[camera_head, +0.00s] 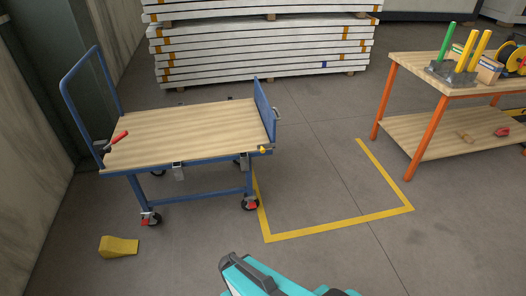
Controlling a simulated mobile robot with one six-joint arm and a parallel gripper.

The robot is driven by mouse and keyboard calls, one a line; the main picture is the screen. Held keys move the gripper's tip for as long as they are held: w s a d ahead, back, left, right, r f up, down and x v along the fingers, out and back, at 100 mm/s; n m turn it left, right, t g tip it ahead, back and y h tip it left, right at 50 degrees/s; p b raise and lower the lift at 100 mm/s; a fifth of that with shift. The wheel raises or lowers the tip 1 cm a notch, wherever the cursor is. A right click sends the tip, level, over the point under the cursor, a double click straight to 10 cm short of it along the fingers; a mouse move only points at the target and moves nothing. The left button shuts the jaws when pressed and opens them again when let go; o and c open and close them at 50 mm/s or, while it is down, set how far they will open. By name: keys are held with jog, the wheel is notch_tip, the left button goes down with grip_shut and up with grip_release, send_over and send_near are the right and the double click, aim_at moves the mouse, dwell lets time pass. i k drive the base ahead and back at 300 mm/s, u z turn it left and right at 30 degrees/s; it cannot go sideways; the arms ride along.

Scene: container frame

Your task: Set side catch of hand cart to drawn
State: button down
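The hand cart (185,127) stands at left centre, with a wooden deck and a blue frame. A small yellow-tipped knob (263,150) sits at the deck's front right corner, below the upright blue end board (265,108). It looks like the side catch, but it is too small to tell whether it is drawn. A red-gripped lever (119,137) is at the deck's left end, by the push handle (86,85). Part of my teal arm shows at the bottom centre, apart from the cart. My gripper cannot be made out.
A yellow wheel chock (119,246) lies on the floor at front left. A yellow floor outline (340,226) is right of the cart, with clear floor inside. An orange-legged workbench (445,92) stands at right. Stacked white panels (260,55) are behind; a wall is at left.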

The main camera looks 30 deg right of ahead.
aim_at(262, 147)
jog(key=z, duration=0.05)
jog(key=i, duration=1)
jog(key=u, duration=0.05)
